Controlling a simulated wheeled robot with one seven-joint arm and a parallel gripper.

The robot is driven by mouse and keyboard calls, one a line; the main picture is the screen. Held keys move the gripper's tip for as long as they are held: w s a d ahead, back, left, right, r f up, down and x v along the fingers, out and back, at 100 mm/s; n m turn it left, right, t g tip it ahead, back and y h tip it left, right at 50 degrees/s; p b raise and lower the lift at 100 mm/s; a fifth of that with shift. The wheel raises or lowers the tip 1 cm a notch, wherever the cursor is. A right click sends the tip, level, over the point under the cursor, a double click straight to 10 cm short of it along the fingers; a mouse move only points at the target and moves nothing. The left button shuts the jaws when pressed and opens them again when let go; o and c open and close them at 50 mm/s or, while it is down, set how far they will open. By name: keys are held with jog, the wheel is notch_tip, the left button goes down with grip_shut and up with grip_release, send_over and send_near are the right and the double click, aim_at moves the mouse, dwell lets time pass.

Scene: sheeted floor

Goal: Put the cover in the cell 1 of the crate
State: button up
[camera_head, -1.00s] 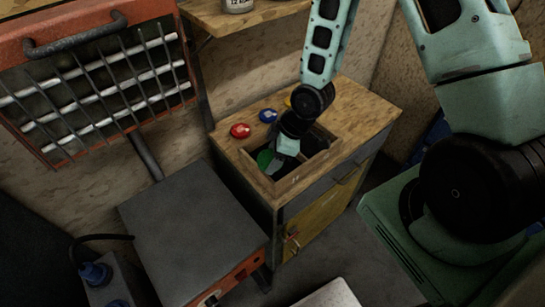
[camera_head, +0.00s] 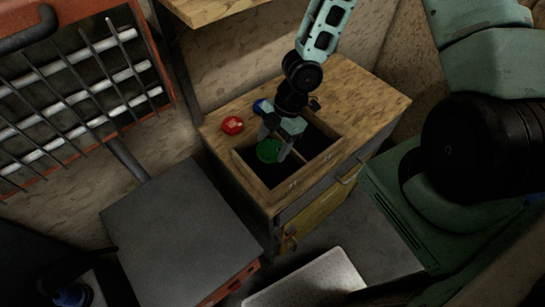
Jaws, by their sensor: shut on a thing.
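A round green cover (camera_head: 269,151) is between the fingers of my gripper (camera_head: 275,147), which is shut on it. The gripper points down over the dark opening of the wooden crate (camera_head: 305,178), set in the top of a wooden cabinet. The cover is at the left part of the opening. I cannot tell how deep it is or whether it touches the crate.
A red round cover (camera_head: 232,125) and a partly hidden blue one (camera_head: 259,106) lie on the cabinet top (camera_head: 355,95), behind the crate. A grey flat-topped unit (camera_head: 180,235) stands at left, under a red-framed grille (camera_head: 75,75). A pale panel (camera_head: 305,280) is at the bottom.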

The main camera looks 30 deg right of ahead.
aim_at(273, 154)
jog(key=shift+f+b, duration=1.3)
jog(key=shift+f, duration=1.5)
jog(key=shift+f, duration=0.15)
jog(key=o, duration=1.2)
jog(key=shift+o, duration=0.2)
